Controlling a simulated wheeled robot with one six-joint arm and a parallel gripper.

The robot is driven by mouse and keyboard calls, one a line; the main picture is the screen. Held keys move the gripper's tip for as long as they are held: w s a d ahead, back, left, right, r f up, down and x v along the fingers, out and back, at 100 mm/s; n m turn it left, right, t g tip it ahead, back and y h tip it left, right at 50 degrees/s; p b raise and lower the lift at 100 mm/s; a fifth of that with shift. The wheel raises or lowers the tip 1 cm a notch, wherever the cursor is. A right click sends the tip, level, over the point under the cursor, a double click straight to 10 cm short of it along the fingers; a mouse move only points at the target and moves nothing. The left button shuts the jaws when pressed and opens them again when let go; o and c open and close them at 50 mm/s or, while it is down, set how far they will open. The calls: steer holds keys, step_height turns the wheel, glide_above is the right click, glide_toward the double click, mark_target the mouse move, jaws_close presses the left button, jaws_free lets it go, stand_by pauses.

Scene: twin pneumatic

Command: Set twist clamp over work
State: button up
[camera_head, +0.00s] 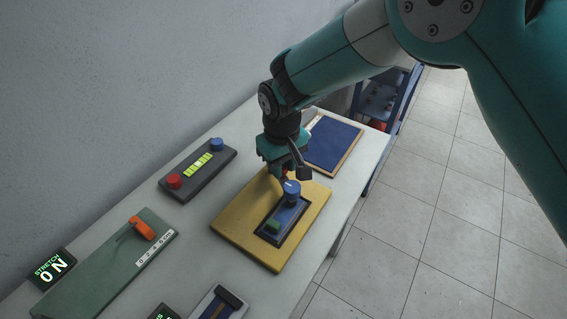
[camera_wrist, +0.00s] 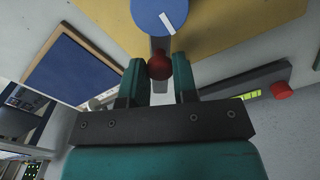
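The twist clamp (camera_head: 292,187) is a blue cylinder with a white line on top, on a yellow plate (camera_head: 236,221). Its blue top (camera_wrist: 160,14) shows at the upper edge in the wrist view. A grey arm runs from it to a red tip (camera_wrist: 159,67), pointing away from the green work block (camera_head: 273,226). In the head view my gripper (camera_head: 288,170) is low, just behind the clamp.
A dark box with red and blue buttons and a lit yellow-green bar (camera_head: 197,164) stands left. A blue board (camera_head: 333,144) lies behind. The table's right edge is close.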

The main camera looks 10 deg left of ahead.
steer(key=o, duration=0.4)
steer(key=shift+o, duration=0.2)
step_height(320, 180, up, 18)
steer(key=b, duration=0.3)
steer(key=shift+f, duration=0.25)
steer(key=s+d+r+y, duration=0.15)
steer(key=s+d, duration=0.25)
steer(key=d, duration=0.4)
steer(key=s+d+r+y, duration=0.1)
steer(key=s+d+r, duration=0.25)
steer(key=d, duration=0.45)
steer(key=s+d+f+y, duration=0.1)
steer(key=s+d, duration=0.2)
steer(key=s, duration=0.3)
steer(key=s+d+f+m, duration=0.1)
steer(key=s+d+f, duration=0.1)
steer(key=s, duration=0.5)
steer(key=shift+d+f+y, duration=0.15)
steer(key=shift+d+y, duration=0.2)
steer(key=shift+d, duration=0.4)
